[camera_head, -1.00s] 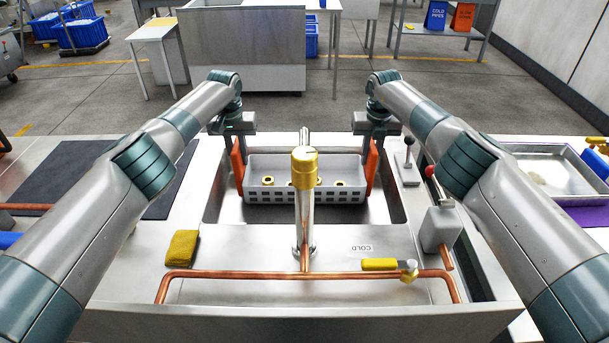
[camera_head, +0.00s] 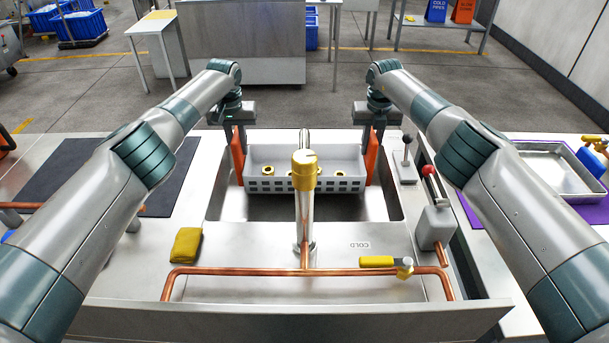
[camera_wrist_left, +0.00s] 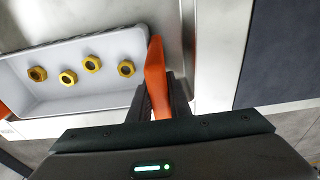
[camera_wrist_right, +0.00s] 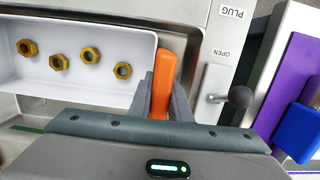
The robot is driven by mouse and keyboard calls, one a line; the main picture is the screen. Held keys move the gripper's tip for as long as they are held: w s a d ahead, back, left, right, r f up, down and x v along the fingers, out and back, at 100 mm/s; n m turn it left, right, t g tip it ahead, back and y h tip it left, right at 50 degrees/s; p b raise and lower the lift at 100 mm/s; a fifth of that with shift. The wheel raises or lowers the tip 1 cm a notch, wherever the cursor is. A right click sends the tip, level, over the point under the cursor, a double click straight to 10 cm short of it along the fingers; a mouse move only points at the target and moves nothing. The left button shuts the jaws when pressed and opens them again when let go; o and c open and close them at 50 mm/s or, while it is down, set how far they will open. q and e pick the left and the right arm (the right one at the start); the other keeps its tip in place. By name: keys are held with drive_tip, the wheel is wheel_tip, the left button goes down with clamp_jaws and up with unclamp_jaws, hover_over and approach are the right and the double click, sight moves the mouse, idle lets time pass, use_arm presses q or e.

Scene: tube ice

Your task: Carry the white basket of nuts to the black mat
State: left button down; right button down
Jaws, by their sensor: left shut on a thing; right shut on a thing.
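The white basket (camera_head: 268,184) with orange end handles is level over the sink, behind the faucet. Several gold nuts lie in it, and the faucet hides part of its middle. My left gripper (camera_head: 238,155) is shut on the left orange handle, which also shows in the left wrist view (camera_wrist_left: 155,80). My right gripper (camera_head: 372,155) is shut on the right orange handle, which also shows in the right wrist view (camera_wrist_right: 162,85). The black mat (camera_head: 65,180) lies flat on the counter left of the sink, partly hidden by my left arm.
The faucet (camera_head: 304,205) with its yellow top stands in front of the basket. A yellow sponge (camera_head: 186,245) and a copper pipe (camera_head: 300,271) are nearer. Levers (camera_head: 407,155) stand right of the sink. A metal tray (camera_head: 555,170) sits at far right. The mat's visible part is largely clear.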

use_arm(q)
drive_tip(key=shift+r, duration=0.15)
use_arm(e)
drive_tip(key=shift+r, duration=0.15)
